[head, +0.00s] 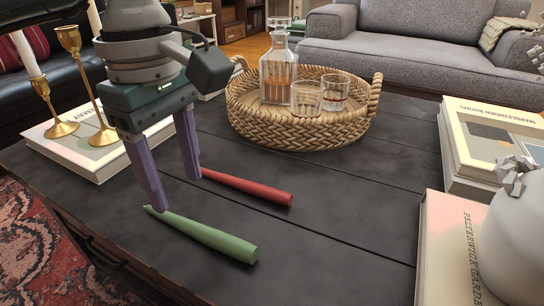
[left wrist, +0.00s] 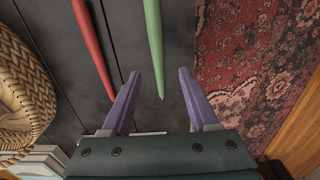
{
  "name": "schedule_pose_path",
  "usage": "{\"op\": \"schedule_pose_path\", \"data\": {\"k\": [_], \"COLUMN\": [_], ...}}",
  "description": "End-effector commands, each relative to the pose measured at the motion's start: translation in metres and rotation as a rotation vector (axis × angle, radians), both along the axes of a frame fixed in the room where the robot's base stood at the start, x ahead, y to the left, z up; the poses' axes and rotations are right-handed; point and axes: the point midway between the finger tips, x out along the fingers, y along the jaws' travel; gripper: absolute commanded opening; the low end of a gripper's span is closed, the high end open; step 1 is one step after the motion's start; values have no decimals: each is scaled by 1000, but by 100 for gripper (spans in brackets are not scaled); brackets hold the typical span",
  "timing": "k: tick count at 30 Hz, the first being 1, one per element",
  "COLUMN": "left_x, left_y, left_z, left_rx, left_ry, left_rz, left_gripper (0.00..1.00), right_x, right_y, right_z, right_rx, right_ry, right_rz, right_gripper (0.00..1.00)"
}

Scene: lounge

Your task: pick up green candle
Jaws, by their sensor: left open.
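The green candle (head: 205,236) lies flat on the dark wooden table near its front left, its thin tip toward my left gripper. My left gripper (head: 176,193) is open and empty, pointing down near that tip. In the left wrist view, the green candle (left wrist: 154,40) runs between the two purple fingers (left wrist: 159,74), with its tip inside the gap; I cannot tell the height of the fingers over it. A red candle (head: 246,187) lies behind the green one and also shows in the left wrist view (left wrist: 92,42), outside the fingers. My right gripper is not in view.
A woven basket (head: 290,137) with a decanter and glasses stands behind. Brass candlesticks (head: 98,112) stand on a book (head: 70,155) at left. Books (head: 500,135) and a pale rounded object (head: 518,240) fill the right side. The table's middle (head: 340,200) is clear.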

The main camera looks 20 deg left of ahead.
Motion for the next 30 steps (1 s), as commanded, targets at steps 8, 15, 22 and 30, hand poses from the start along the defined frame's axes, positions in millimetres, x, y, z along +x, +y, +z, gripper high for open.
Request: {"op": "schedule_pose_path", "data": {"k": [8,15,22,30], "left_x": [1,5,5,5], "left_y": [1,7,7,7], "left_z": [-36,-74,-79,-79], "left_rx": [-3,-6,-5,-5], "left_ry": [0,0,0,-1], "left_rz": [2,0,0,0], "left_gripper": [60,60,60,38], "right_x": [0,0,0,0], "right_y": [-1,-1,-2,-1], "right_z": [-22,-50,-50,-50], "right_rx": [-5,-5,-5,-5], "right_ry": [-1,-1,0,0], "right_rz": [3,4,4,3], "right_gripper": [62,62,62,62]}}
